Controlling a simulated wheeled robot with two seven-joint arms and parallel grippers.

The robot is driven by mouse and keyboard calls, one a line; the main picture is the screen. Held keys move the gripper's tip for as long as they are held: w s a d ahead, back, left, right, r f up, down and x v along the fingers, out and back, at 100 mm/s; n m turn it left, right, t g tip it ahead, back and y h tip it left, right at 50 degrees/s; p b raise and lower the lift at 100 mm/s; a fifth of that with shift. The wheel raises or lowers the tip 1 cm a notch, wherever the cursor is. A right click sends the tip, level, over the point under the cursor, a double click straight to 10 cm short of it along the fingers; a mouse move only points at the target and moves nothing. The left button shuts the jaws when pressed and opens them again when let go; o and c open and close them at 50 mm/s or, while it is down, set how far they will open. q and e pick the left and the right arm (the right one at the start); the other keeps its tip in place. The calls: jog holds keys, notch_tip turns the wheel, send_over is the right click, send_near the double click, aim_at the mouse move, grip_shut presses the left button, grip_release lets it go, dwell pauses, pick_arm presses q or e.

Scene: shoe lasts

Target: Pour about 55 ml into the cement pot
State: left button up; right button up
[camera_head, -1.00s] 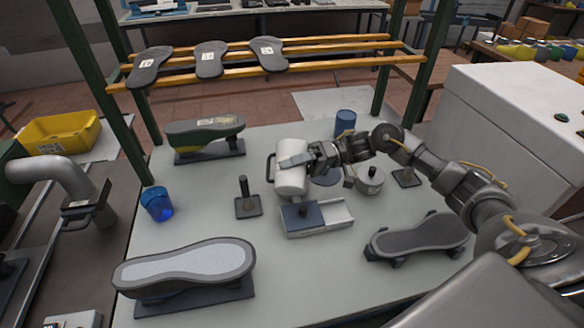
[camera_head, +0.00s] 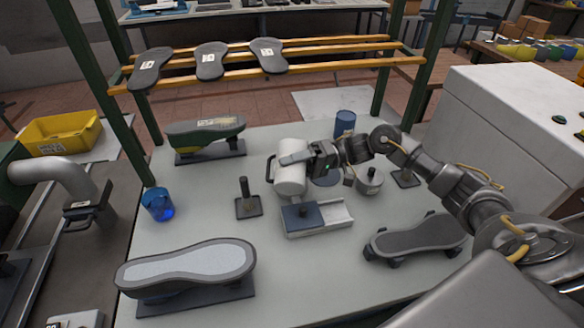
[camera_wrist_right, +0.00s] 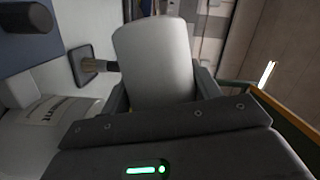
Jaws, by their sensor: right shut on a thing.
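A white jug (camera_head: 290,178) with a dark handle on its left side is held above the middle of the table. My right gripper (camera_head: 296,158) is shut on the jug's body. In the right wrist view the pale jug (camera_wrist_right: 157,65) stands between the two fingers. A light grey metal pot (camera_head: 369,181) with a knob stands on the table to the right of the jug, below my right forearm. In the right wrist view a pale surface with a "cement" label (camera_wrist_right: 52,112) shows at the left, partly cut off. The liquid inside the jug is hidden. My left gripper is not in view.
A tray with a blue block (camera_head: 302,216) lies just in front of the jug. A blue cup (camera_head: 158,203), a post on a base (camera_head: 247,200) and a blue can (camera_head: 345,122) stand around.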

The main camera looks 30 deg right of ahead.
jog(key=shift+s+a, duration=0.15)
dwell(0.3)
jog(key=shift+f+m+p, duration=0.1)
jog(key=shift+m+p, duration=0.3)
jog(key=shift+p, duration=0.15)
dwell(0.7)
jog(key=shift+f+n+b, duration=0.25)
jog(key=shift+n+b, duration=0.15)
jog(key=shift+b, duration=0.5)
jog(key=shift+s+a+n+h+b, duration=0.1)
jog(key=shift+s+n+h+b, duration=0.1)
jog(key=shift+n+h+b, duration=0.35)
jog(key=shift+r+n+p, duration=0.2)
jog(key=shift+n+p, duration=0.55)
jog(key=shift+p, duration=0.05)
jog(key=shift+f, duration=0.2)
